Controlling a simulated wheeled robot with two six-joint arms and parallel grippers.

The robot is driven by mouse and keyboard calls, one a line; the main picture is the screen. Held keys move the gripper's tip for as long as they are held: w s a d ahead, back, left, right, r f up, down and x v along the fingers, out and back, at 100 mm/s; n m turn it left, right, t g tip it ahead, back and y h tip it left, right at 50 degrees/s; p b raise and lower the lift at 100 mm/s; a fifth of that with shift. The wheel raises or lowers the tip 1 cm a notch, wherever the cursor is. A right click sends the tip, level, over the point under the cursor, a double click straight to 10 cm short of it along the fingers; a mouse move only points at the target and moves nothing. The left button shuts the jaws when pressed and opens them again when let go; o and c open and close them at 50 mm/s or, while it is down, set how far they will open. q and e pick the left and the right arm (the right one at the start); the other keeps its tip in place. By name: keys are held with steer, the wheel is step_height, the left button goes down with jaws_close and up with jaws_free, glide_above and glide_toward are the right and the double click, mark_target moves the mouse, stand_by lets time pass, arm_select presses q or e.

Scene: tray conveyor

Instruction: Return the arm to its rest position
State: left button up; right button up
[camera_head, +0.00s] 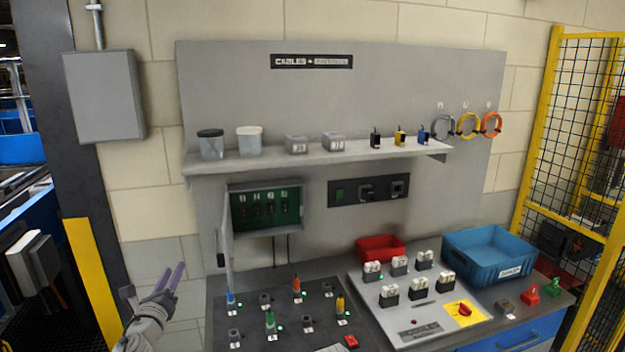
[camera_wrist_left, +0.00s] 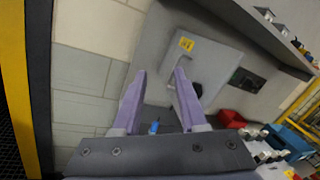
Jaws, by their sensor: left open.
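My left gripper (camera_head: 152,287) is in the lower left of the head view, in front of the wall and left of the workbench. Its two purple fingers are spread apart with nothing between them. In the left wrist view the open fingers (camera_wrist_left: 158,95) point toward the wall panel and the open door (camera_wrist_left: 185,65) of the small cabinet. A blue-topped piece (camera_wrist_left: 154,127) shows beyond the fingers, apart from them. My right gripper is not in view.
The bench holds a dark board (camera_head: 250,335) with several coloured plugs, a grey panel (camera_head: 405,325), a red bin (camera_head: 381,246) and a blue bin (camera_head: 490,256). The cabinet door (camera_head: 226,245) stands open. A yellow post (camera_head: 92,280) rises left of my gripper. A shelf (camera_head: 300,157) juts out above.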

arm_select(q)
steer(key=s+d+f+n+g+y, duration=0.4)
steer(key=d+f+n+g, duration=0.9)
steer(key=n, duration=0.8)
steer(key=s+d+f+n+g+h, duration=0.2)
steer(key=s+d+f, duration=0.3)
steer(key=s+d, duration=0.3)
steer(key=s+d+f+n+g+h, duration=0.1)
steer(key=s+d+f+n+g, duration=0.2)
steer(key=s+d, duration=0.5)
steer(key=s+f+g, duration=0.1)
steer(key=s+f, duration=0.1)
steer(key=s, duration=0.1)
steer(key=shift+s+f+h, duration=0.2)
steer(key=shift+f+h, duration=0.15)
steer(key=shift+h, duration=0.05)
